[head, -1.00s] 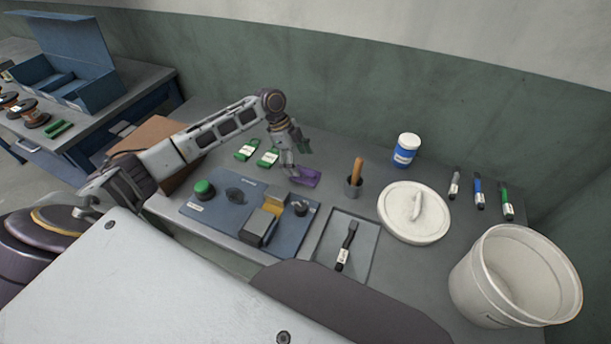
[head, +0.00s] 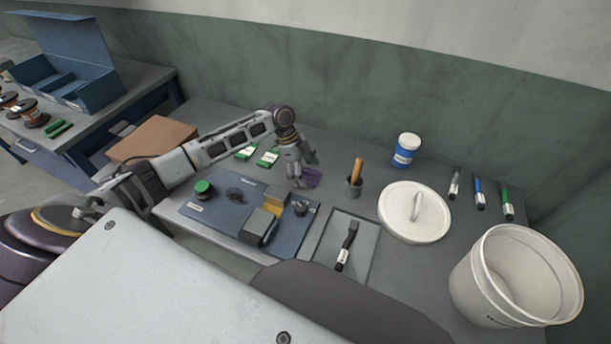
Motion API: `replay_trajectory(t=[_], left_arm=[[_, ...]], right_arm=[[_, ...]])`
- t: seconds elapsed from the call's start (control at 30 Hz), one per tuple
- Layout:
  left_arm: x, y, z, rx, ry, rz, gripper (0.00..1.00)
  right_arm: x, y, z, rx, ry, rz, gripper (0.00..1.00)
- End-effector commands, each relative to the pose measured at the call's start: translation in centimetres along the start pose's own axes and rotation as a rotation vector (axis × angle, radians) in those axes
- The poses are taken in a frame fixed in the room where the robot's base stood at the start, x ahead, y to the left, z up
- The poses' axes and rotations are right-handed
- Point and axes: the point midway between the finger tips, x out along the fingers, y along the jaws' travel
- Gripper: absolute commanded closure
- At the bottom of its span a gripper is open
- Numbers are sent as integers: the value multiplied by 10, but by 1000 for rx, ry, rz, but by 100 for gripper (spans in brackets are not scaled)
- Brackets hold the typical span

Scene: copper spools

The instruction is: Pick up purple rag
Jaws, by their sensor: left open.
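The purple rag (head: 312,178) lies on the grey bench, behind the blue fixture plate and left of the wooden-handled tool. My left gripper (head: 300,180) points down over the rag's left part and hides some of it. The gripper is open. I cannot tell whether its fingers touch the rag. My right gripper is not in view.
A wooden-handled tool in a dark cup (head: 354,185) stands just right of the rag. The blue fixture plate (head: 215,212) lies in front, green-labelled packets (head: 268,157) behind left. A white lid (head: 414,212), a blue-white jar (head: 406,150) and a white bucket (head: 515,278) are to the right.

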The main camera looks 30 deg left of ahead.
Motion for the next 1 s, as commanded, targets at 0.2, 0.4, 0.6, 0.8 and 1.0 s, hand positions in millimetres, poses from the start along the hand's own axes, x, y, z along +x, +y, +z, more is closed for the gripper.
replay_trajectory(t=[0.2,0.4,0.6,0.8,1.0], left_arm=[[0,0,0,0,0,0,12],[0,0,0,0,0,0,16],[0,0,0,0,0,0,42],[0,0,0,0,0,0,62],[-1,0,0,0,0,0,62]], right_arm=[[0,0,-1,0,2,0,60],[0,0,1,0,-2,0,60],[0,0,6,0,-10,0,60],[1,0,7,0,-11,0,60],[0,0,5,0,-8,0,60]])
